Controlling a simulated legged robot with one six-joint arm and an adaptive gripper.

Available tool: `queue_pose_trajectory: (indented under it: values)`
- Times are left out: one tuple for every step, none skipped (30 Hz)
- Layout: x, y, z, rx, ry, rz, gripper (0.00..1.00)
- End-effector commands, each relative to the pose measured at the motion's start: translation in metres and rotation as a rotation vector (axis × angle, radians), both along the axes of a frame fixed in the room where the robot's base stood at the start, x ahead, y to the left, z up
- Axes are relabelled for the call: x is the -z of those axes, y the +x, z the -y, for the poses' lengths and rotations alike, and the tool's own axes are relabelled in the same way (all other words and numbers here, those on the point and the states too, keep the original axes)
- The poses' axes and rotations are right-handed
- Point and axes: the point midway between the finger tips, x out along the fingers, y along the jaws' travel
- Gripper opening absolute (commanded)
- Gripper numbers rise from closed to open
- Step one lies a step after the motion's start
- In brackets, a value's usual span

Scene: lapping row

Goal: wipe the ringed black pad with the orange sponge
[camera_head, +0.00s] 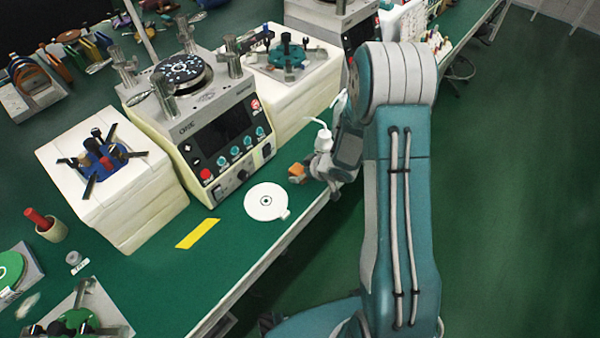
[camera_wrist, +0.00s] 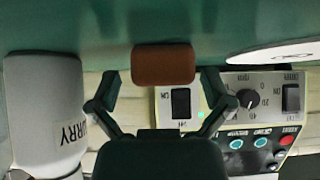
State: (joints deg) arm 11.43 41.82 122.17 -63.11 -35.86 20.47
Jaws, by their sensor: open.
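The orange sponge (camera_head: 297,170) rests on the green bench in front of the lapping machine. It also shows in the wrist view (camera_wrist: 163,66), looking brownish, between my fingertips. My gripper (camera_head: 309,172) is at the sponge's right side in the head view. In the wrist view my gripper (camera_wrist: 160,80) is open, one finger on each side of the sponge, with gaps showing. A small black pad with a ring (camera_head: 265,201) lies at the centre of a white round plate (camera_head: 255,212), left of and nearer than the sponge. Part of this plate (camera_wrist: 285,52) shows in the wrist view.
A white slurry bottle (camera_wrist: 42,110) stands beside my gripper; its spout (camera_head: 318,124) shows in the head view. The lapping machine (camera_head: 222,140) stands close behind the sponge. A yellow strip (camera_head: 198,233) lies left of the plate. The bench's front edge is close by.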

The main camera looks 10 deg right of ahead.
Motion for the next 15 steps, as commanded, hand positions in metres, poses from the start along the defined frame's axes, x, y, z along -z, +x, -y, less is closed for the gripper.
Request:
queue_pose_trajectory:
  values:
    - [0.0014, 0.0010, -0.0017, -0.001, -0.001, 0.000, 1.00]
    - [0.0016, 0.0014, -0.0023, 0.000, -0.002, 0.000, 1.00]
    - [0.0015, 0.0016, -0.0028, 0.001, -0.002, 0.000, 1.00]
    - [0.0014, 0.0016, -0.0029, 0.001, -0.002, 0.000, 1.00]
    - [0.0013, 0.0015, -0.0028, 0.001, -0.002, 0.000, 1.00]
    - [0.0013, 0.0015, -0.0029, 0.001, -0.002, 0.000, 1.00]
    - [0.0013, 0.0015, -0.0032, 0.001, -0.002, 0.000, 1.00]
    - [0.0013, 0.0014, -0.0034, 0.000, -0.003, 0.000, 0.91]
    - [0.0013, 0.0014, -0.0034, 0.000, -0.003, 0.000, 0.73]
    - [0.0013, 0.0015, -0.0033, 0.000, -0.003, 0.000, 0.66]
    - [0.0013, 0.0014, -0.0031, 0.000, -0.003, 0.001, 0.58]
    - [0.0013, 0.0014, -0.0029, 0.001, -0.002, 0.000, 0.46]
    - [0.0012, 0.0013, -0.0028, 0.000, -0.002, 0.000, 0.40]
    - [0.0013, 0.0014, -0.0028, 0.000, -0.002, 0.000, 0.37]
    - [0.0014, 0.0013, -0.0027, 0.000, -0.002, -0.001, 0.37]
